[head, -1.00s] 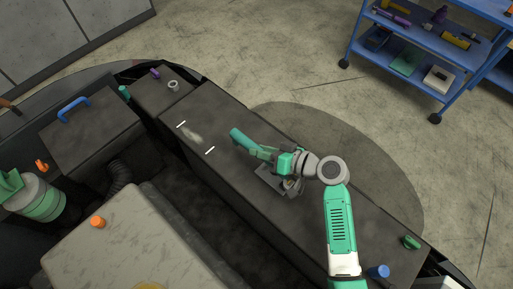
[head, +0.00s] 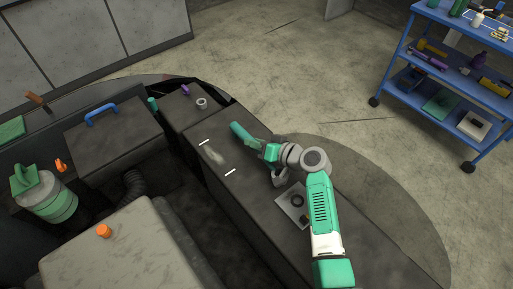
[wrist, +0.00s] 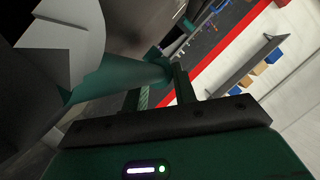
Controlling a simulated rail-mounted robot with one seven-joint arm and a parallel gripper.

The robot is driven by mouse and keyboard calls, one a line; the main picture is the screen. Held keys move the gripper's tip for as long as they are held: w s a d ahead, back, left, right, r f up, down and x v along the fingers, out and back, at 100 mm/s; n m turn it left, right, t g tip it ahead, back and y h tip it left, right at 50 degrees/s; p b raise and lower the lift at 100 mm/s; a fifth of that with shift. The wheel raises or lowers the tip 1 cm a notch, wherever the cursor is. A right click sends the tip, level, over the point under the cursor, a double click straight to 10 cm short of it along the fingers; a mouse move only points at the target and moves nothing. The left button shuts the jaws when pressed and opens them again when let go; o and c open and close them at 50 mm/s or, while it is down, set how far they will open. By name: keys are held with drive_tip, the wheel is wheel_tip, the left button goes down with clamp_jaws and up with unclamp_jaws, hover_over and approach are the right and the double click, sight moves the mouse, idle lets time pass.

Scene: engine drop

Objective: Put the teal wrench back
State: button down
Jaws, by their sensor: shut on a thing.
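The teal wrench (wrist: 110,78) is in my gripper (wrist: 158,88) in the wrist view, its teal part crossing at the fingers. A large grey shape close to the camera covers the upper left there; I cannot tell whether it is the wrench's head. In the head view a teal bar that looks like the wrench's handle (head: 241,132) sticks out to the upper left from the end of my arm, over the dark ledge (head: 345,235). My fingers are hard to make out there. Two white marks (head: 230,172) with a pale smudge between them lie on the ledge left of the bar.
A grey plate (head: 291,207) with a dark ring lies below my arm. A grey ring (head: 202,103) and a purple piece (head: 185,90) are on the far block. A blue-handled box (head: 115,130) stands left. A blue cart (head: 440,85) stands far right.

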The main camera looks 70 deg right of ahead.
drive_tip(key=shift+s+a+f, duration=0.25)
drive_tip(key=shift+a+f, duration=0.05)
drive_tip(key=shift+f, duration=0.3)
drive_tip(key=shift+w+d, duration=0.15)
drive_tip(key=shift+f, duration=0.15)
drive_tip(key=c, duration=1.1)
unclamp_jaws()
drive_tip(key=shift+p, duration=0.3)
drive_tip(key=p+v, duration=0.2)
drive_tip(key=v, duration=0.6)
drive_tip(key=shift+f, duration=0.1)
